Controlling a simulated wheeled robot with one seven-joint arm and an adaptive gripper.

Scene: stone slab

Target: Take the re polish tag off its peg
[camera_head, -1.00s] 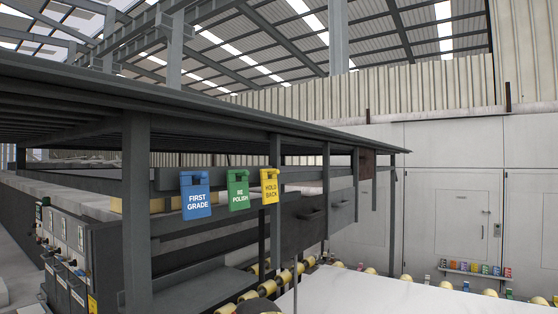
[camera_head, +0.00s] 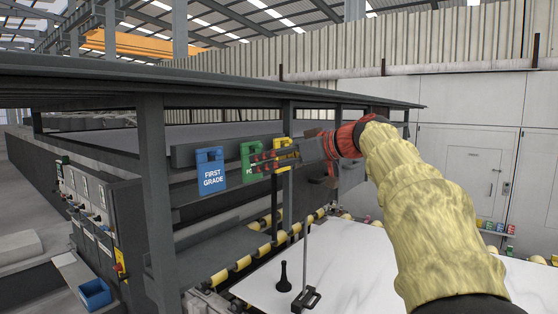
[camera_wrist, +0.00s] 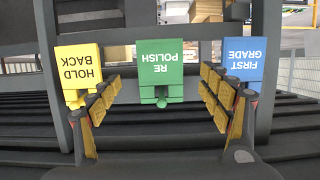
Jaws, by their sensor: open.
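The green RE POLISH tag (camera_wrist: 160,58) hangs on its peg, upside down in the wrist view and between my open fingers. The blue FIRST GRADE tag (camera_head: 211,170) hangs to the left in the head view. The yellow HOLD BACK tag (camera_head: 282,152) hangs on the other side, partly hidden.
The tags hang on a dark rail (camera_head: 185,156) under the rack's roof, between grey posts (camera_head: 157,190). A white slab (camera_head: 350,262) lies on yellow rollers below, with a black handled tool (camera_head: 305,298) on it. A blue bin (camera_head: 95,293) is at lower left.

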